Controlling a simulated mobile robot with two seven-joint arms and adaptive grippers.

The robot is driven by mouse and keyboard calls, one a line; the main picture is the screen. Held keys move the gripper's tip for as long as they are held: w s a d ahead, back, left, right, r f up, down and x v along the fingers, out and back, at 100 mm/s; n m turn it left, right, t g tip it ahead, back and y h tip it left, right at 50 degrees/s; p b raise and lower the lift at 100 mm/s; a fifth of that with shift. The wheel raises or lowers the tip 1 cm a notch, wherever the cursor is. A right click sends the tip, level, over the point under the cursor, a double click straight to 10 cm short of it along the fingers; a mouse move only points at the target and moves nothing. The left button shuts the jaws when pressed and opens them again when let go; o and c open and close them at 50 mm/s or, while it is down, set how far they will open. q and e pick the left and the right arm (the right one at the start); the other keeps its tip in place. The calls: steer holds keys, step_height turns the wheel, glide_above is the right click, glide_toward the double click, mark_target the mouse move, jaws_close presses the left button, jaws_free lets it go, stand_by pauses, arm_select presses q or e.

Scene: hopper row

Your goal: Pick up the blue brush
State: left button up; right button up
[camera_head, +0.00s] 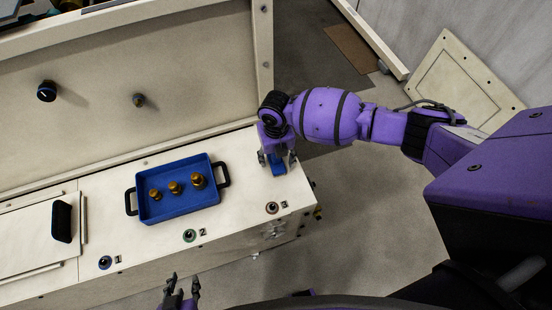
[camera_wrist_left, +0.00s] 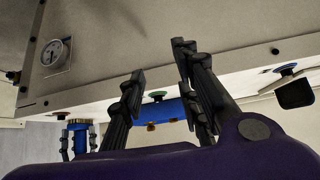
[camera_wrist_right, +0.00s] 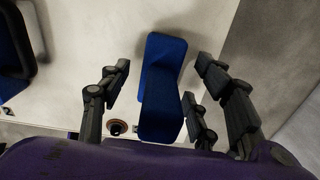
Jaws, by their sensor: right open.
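The blue brush (camera_head: 278,168) lies on the pale bench top near its right end, partly hidden under my right gripper. In the right wrist view the brush (camera_wrist_right: 162,90) is a blue block lying between the spread fingers, with a gap on each side. My right gripper (camera_head: 276,160) is open above it, and its fingers also show in the right wrist view (camera_wrist_right: 160,75). My left gripper (camera_head: 182,286) is open and empty in front of the bench's front edge. Its spread fingers show in the left wrist view (camera_wrist_left: 158,62).
A blue tray (camera_head: 150,207) with black handles holds three brass pieces, left of the brush. Small numbered round fittings (camera_head: 190,235) line the front edge. A black-handled lid (camera_head: 35,240) is at the left. A tall panel (camera_head: 130,75) rises behind the bench.

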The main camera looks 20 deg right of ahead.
steer(key=shift+f, duration=0.15)
steer(key=c, duration=1.4)
arm_select(q)
steer(key=shift+w+a+r, duration=0.15)
steer(key=shift+w+r, duration=0.05)
steer(key=shift+w, duration=0.2)
arm_select(e)
steer(key=shift+o, duration=0.2)
steer(key=shift+w+r, duration=0.1)
steer(key=shift+r, duration=0.45)
steer(key=s+r, duration=0.1)
steer(key=r, duration=0.1)
steer(key=s+a+r, duration=0.1)
steer(key=r, duration=0.2)
steer(key=s+r, duration=0.1)
steer(key=r, duration=0.1)
steer(key=shift+s+a+r+p, duration=0.15)
steer(key=shift+s+a+p, duration=0.15)
steer(key=shift+s+a, duration=0.05)
arm_select(q)
steer(key=shift+d+r, duration=0.2)
steer(key=shift+r, duration=0.1)
arm_select(e)
steer(key=s+a+r, duration=0.4)
steer(key=s, duration=0.5)
steer(key=shift+s+r, duration=0.15)
steer(key=shift+r, duration=0.15)
